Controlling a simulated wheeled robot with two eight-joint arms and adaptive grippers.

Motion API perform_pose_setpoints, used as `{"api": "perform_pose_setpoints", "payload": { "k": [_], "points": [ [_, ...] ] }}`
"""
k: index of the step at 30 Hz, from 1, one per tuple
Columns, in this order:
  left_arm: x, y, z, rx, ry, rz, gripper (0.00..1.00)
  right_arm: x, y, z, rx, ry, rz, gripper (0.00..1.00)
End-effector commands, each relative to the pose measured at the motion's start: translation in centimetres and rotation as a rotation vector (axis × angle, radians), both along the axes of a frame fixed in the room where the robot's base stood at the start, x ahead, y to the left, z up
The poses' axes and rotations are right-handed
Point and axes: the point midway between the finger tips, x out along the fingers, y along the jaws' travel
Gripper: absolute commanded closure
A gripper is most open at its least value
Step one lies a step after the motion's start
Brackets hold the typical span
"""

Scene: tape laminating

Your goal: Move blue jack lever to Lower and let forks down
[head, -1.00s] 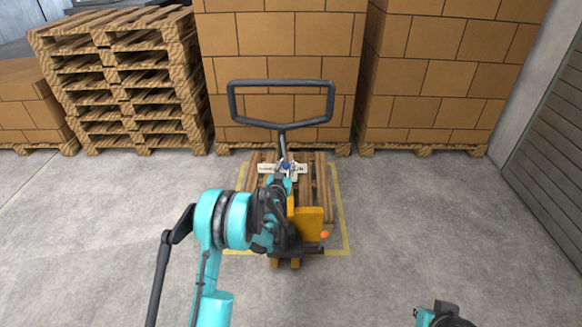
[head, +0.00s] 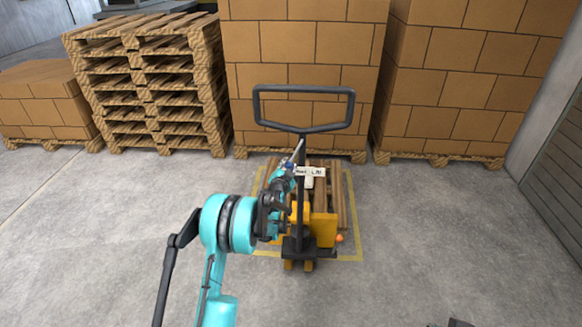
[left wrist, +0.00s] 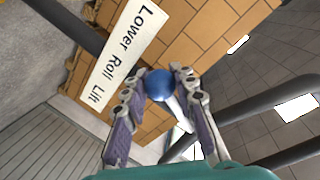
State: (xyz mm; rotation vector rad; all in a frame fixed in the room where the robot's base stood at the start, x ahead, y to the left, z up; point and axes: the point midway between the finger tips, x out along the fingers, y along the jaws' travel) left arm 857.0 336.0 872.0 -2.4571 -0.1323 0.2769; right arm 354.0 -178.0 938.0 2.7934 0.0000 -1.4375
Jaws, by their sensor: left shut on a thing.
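The pallet jack (head: 322,232) is yellow with a black loop handle (head: 303,128) standing up on its shaft. A white plate (head: 312,171) on the shaft reads "Lower Roll Lift" in the left wrist view (left wrist: 122,55). The blue lever knob (left wrist: 159,84) lies between the fingers of my left gripper (left wrist: 160,88), which is shut on it, beside the plate. In the head view the left gripper (head: 288,172) is left of the shaft and covers the "Lower" end of the plate. The forks are mostly hidden.
A wooden pallet (head: 337,190) sits at the jack inside a yellow floor outline (head: 352,215). Stacked empty pallets (head: 150,85) and tall carton stacks (head: 305,60) stand behind. The floor (head: 440,230) to the right is clear.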

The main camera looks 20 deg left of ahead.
Motion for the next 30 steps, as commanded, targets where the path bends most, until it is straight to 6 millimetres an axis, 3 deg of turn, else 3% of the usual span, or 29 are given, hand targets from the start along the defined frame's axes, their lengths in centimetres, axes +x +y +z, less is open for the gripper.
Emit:
{"api": "perform_pose_setpoints", "payload": {
  "k": [14, 15, 17, 26, 30],
  "points": [
    [-0.1, 0.2, 0.0, 0.014, 0.005, 0.001, 1.0, 0.0, 0.0, 0.0, 0.0, 0.0, 0.0, 1.0],
    [-0.1, 0.2, 0.0, 0.014, 0.005, 0.001, 0.66, 0.0, 0.0, 0.0, 0.0, 0.0, 0.0, 1.0],
    [-0.1, 0.2, 0.0, 0.014, 0.005, 0.001, 0.51, 0.0, 0.0, 0.0, 0.0, 0.0, 0.0, 1.0],
    [-0.1, 0.1, 0.1, 0.012, 0.004, 0.0, 0.51, 0.0, 0.0, 0.0, 0.0, 0.0, 0.0, 1.0],
    [-1.2, -0.1, 0.3, 0.012, 0.004, 0.001, 0.51, 0.0, 0.0, 0.0, 0.0, 0.0, 0.0, 1.0]
  ]
}}
